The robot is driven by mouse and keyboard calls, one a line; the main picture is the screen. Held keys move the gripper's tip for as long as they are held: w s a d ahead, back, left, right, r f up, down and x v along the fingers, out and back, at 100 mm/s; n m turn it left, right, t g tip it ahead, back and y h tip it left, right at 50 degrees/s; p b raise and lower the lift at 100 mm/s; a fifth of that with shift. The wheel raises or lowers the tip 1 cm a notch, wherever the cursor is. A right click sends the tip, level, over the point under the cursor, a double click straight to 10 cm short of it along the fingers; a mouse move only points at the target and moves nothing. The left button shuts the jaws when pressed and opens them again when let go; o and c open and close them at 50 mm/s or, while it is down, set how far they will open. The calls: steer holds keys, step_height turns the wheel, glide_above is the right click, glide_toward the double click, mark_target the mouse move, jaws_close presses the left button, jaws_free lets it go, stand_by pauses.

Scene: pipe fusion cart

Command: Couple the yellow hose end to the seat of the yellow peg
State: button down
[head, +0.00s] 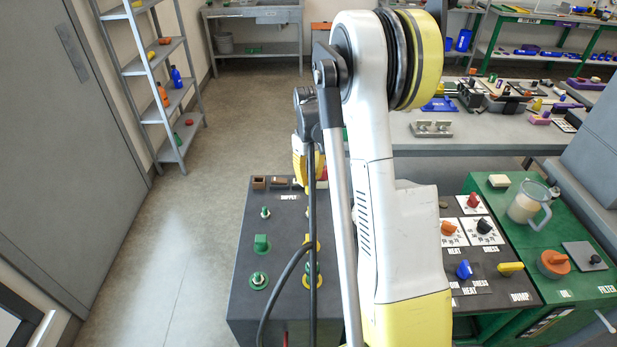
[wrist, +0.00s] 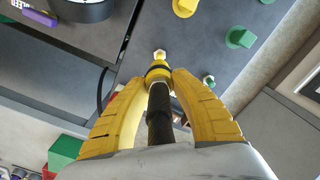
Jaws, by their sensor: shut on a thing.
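My gripper (wrist: 160,82) has its yellow fingers closed around the yellow hose end (wrist: 157,72) in the wrist view. The black hose (wrist: 159,118) runs back from it between the fingers. A small pale yellow peg tip (wrist: 160,55) shows just beyond the hose end, nearly in line with it. I cannot tell whether they touch. In the head view my gripper (head: 306,166) is mostly hidden behind my arm, over the far part of the dark cart top (head: 245,300).
A green-based peg (wrist: 209,82) and a green knob (wrist: 240,38) stand close by on the panel. Dark cart panels with coloured knobs (head: 464,269) and a green cart top with a jug (head: 528,206) lie to the right. Open floor (head: 190,240) lies left.

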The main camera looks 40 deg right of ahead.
mark_target(310, 190)
steer(key=shift+f, duration=0.1)
steer(key=shift+f+b, duration=2.2)
steer(key=shift+f, duration=0.55)
steer(key=shift+f+b, duration=1.75)
steer(key=shift+f, duration=0.35)
steer(key=c, duration=1.1)
jaws_free()
step_height(310, 190, up, 12)
